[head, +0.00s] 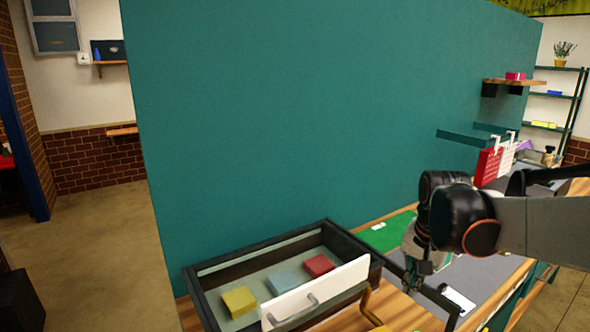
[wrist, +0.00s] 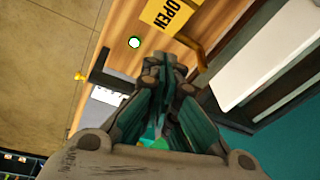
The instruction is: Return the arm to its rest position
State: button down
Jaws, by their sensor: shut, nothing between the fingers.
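My gripper (head: 418,270) is at the right in the head view, pointing down over the wooden counter beside the open drawer. It is shut with nothing between its fingers. In the wrist view my gripper (wrist: 165,75) shows its fingers together, above the wooden counter edge. My arm reaches in from the right side of the head view.
A dark-framed drawer (head: 195,295) with a white front (head: 318,288) holds a yellow block (head: 239,301), a blue block (head: 283,283) and a red block (head: 319,265). A teal wall (head: 300,110) stands behind.

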jog(key=s+a+f+n+t+b, duration=0.1)
jog(key=s+a+n+t, duration=0.1)
jog(key=s, duration=0.6)
jog(key=s+a+f+n+t+b, duration=0.1)
jog(key=s+a+n+t+b, duration=0.1)
jog(key=s+n, duration=0.4)
jog(key=s+a+t, duration=0.1)
jog(key=s+a, duration=0.1)
jog(key=s, duration=0.1)
jog(key=shift+s+a+f, duration=0.2)
jog(key=shift+a+f, duration=0.05)
jog(key=shift+f, duration=0.1)
